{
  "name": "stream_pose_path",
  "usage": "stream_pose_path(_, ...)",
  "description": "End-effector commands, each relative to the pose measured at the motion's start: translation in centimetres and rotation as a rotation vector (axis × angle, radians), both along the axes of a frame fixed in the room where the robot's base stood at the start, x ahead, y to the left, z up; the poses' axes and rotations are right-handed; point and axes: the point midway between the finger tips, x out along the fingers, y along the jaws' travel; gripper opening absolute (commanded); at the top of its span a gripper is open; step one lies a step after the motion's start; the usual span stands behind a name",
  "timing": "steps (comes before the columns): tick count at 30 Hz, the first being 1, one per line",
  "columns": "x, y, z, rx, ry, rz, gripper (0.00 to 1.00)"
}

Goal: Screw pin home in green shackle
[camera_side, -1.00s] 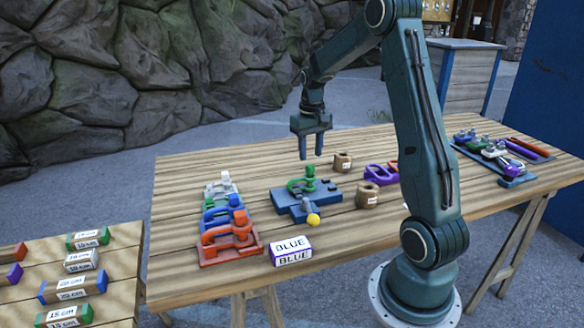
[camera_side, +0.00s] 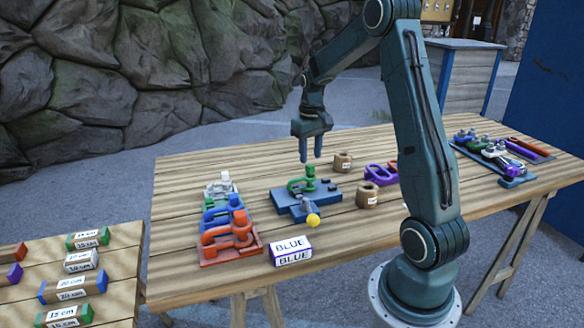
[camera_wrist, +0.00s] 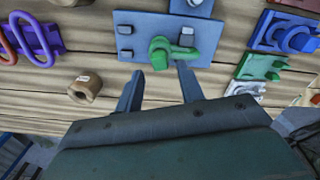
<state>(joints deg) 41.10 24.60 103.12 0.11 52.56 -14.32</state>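The green shackle (camera_side: 299,185) sits on a blue fixture plate (camera_side: 321,203) in the middle of the table. A green pin head (camera_side: 310,171) stands up at its right side. My gripper (camera_side: 311,160) hangs just above the pin head, pointing down, with its fingers apart and nothing between them. In the wrist view the green shackle (camera_wrist: 183,53) lies on the blue plate (camera_wrist: 128,33) just beyond my open fingertips (camera_wrist: 161,74). The pin's threads are hidden, so how deep it sits cannot be told.
A BLUE sign block (camera_side: 290,250) lies in front, near a yellow ball (camera_side: 313,220). Two tan rings (camera_side: 367,195) and purple links (camera_side: 378,174) are at right. More shackles lie at far right.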

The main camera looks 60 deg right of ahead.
Motion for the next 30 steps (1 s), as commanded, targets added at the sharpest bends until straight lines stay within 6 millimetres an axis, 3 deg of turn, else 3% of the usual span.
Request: stream_pose_path(30,0.0,0.0,-3.9,0.0,0.0,0.0,0.38)
